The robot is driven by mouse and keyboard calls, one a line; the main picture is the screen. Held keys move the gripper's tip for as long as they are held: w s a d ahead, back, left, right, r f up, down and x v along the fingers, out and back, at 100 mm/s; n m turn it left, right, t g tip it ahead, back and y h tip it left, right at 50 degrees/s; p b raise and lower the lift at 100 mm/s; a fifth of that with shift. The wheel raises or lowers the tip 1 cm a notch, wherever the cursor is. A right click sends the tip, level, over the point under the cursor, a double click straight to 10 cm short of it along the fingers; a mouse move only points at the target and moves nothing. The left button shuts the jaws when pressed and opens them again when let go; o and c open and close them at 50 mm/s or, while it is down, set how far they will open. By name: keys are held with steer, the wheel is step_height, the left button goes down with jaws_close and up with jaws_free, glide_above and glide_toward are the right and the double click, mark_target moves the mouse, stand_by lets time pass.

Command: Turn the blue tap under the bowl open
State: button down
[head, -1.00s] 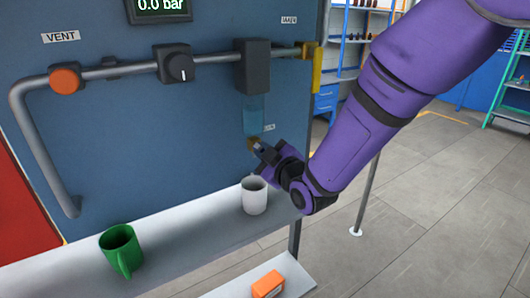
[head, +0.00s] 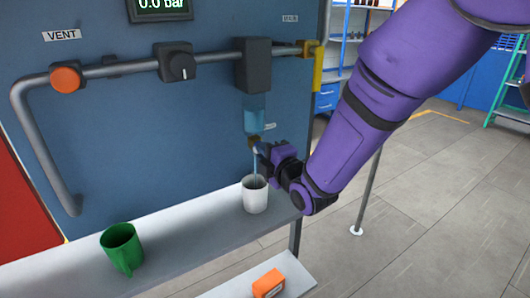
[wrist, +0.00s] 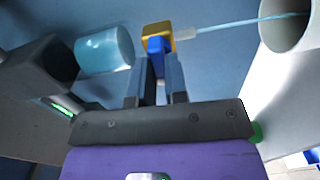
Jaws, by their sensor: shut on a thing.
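The blue tap handle (wrist: 157,46) sits on a brass valve body (wrist: 155,30) in the wrist view, and the brass also shows small in the head view (head: 253,141). My gripper (head: 262,149) is shut on the blue handle, which lies between its two fingers (wrist: 159,72). The clear bluish bowl (head: 254,116) hangs above the tap; it also shows in the wrist view (wrist: 104,50). A thin stream of water (head: 255,166) runs from the pale spout (wrist: 184,33) down into the white mug (head: 255,197) under it.
A green mug (head: 121,246) stands to the left on the grey shelf (head: 190,235). On the panel are an orange knob (head: 66,79), a black knob (head: 181,67) and a grey pipe (head: 35,140). An orange box (head: 268,284) lies on a lower ledge. Open floor is at the right.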

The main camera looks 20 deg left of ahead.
steer(key=shift+f+n, duration=0.1)
steer(key=shift+n, duration=0.3)
steer(key=c, duration=1.1)
jaws_free()
steer(key=shift+c, duration=0.2)
steer(key=v, duration=1.1)
